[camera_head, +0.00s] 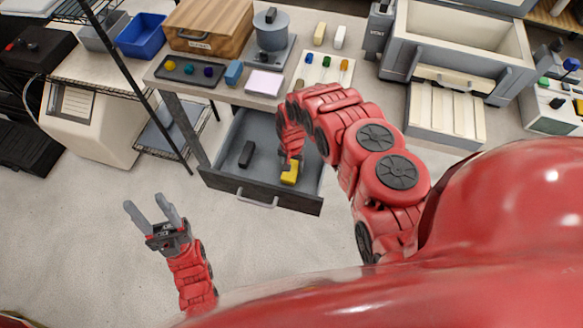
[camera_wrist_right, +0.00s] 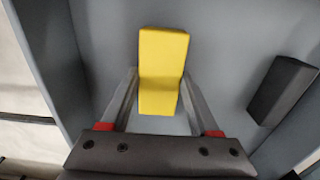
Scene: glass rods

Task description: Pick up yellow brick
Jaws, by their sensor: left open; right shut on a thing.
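The yellow brick (camera_head: 289,176) is at the right gripper inside the open grey drawer (camera_head: 222,168). In the right wrist view the yellow brick (camera_wrist_right: 162,62) sits between the two fingers of my right gripper (camera_wrist_right: 159,90), which is shut on it. I cannot tell whether the brick still touches the drawer floor. In the head view the right gripper (camera_head: 291,164) is largely hidden by its own wrist. My left gripper (camera_head: 152,213) is open and empty above the floor, to the left of and nearer than the drawer.
A black block (camera_head: 246,154) lies in the drawer left of the yellow brick; it also shows in the right wrist view (camera_wrist_right: 283,90). The drawer's front panel and handle (camera_head: 258,203) face me. The tabletop (camera_head: 300,25) above holds a tray (camera_head: 188,71), a wooden box and a scale.

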